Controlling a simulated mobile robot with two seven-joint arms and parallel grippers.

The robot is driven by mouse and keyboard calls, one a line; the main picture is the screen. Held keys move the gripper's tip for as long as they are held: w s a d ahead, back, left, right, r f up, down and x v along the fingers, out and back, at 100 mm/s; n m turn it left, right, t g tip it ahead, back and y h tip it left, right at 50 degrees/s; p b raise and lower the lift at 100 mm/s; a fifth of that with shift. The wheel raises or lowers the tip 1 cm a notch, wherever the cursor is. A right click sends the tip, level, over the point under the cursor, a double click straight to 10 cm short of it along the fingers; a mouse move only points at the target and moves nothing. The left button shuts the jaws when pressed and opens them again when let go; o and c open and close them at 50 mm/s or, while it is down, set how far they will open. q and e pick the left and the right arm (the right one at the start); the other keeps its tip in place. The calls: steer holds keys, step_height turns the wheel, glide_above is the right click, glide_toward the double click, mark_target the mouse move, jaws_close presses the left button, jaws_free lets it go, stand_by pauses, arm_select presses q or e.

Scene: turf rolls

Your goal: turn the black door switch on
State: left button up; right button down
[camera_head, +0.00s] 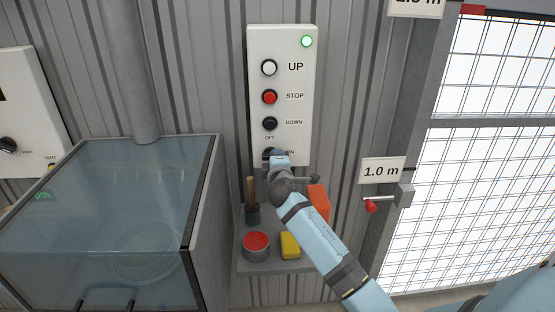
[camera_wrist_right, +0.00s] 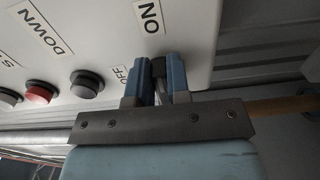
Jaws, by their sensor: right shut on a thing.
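The black door switch (camera_head: 267,153) is at the bottom of a white wall panel (camera_head: 254,110), mostly hidden in the head view by my right gripper (camera_head: 278,158). The OFF label is above it and the ON label to its right. In the wrist view my right gripper (camera_wrist_right: 158,78) has its two blue fingers shut on the dark switch knob (camera_wrist_right: 158,67), between the OFF and ON labels. I cannot tell exactly which way the knob points. My left gripper is in neither view.
The panel has a white UP, red STOP and black DOWN button, and a lit green lamp (camera_head: 307,41). Below, a shelf (camera_head: 262,265) holds a red-topped tin (camera_head: 256,244), a yellow block (camera_head: 290,246) and an orange box (camera_head: 318,201). A glass-topped tank (camera_head: 120,200) stands left; a gridded door (camera_head: 480,190) is right.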

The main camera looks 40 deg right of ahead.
steer(key=c, duration=1.1)
jaws_free()
steer(key=b+v, duration=0.1)
steer(key=v, duration=1.2)
steer(key=shift+s+a, duration=0.15)
steer(key=shift+s, duration=0.25)
